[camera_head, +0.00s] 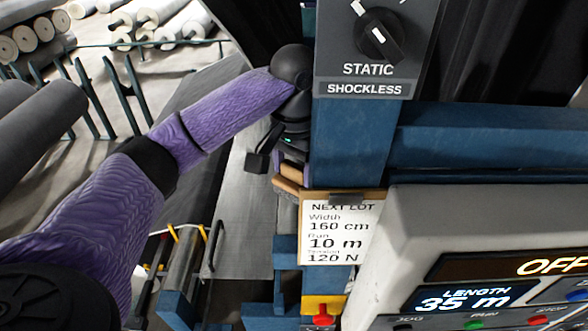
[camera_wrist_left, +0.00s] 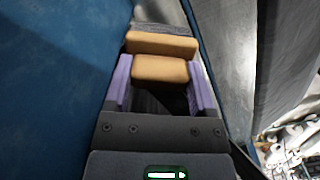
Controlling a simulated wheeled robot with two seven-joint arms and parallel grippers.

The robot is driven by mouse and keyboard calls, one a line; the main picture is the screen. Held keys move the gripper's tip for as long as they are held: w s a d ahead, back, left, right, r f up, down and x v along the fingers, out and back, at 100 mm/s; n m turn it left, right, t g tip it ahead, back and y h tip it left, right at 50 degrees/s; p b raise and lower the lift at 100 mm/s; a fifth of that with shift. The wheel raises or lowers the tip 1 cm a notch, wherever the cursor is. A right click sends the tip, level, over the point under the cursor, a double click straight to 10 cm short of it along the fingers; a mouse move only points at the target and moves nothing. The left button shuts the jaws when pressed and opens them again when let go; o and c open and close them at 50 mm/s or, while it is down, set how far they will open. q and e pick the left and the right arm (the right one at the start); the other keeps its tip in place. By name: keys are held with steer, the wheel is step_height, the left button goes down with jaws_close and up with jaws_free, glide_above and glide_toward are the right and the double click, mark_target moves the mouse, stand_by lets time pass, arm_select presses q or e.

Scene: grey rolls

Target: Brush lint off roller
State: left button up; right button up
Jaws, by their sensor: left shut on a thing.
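My left arm, in a purple sleeve, reaches in from the left in the head view to my left gripper (camera_head: 286,168), which is beside the blue machine post. In the left wrist view the purple fingers (camera_wrist_left: 160,85) are shut on the tan wooden brush (camera_wrist_left: 161,43). A tan part lies between the fingers and another just beyond them, with a grey strip at its far edge. The brush's tan end (camera_head: 287,186) also shows in the head view. The post hides part of the gripper. I cannot tell the roller apart, or whether the brush touches it.
A blue post (camera_head: 345,150) and blue beam (camera_head: 480,145) stand close to the gripper. A grey sheet (camera_head: 240,205) runs below it. A lot card (camera_head: 340,232), a control panel (camera_head: 470,270) and a red button (camera_head: 323,317) are at lower right. Rolls lie at upper left.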

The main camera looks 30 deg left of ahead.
arm_select(q)
steer(key=shift+d+r, duration=0.2)
steer(key=shift+d, duration=0.05)
step_height(320, 180, up, 2)
steer(key=shift+r, duration=0.55)
steer(key=shift+a, duration=0.15)
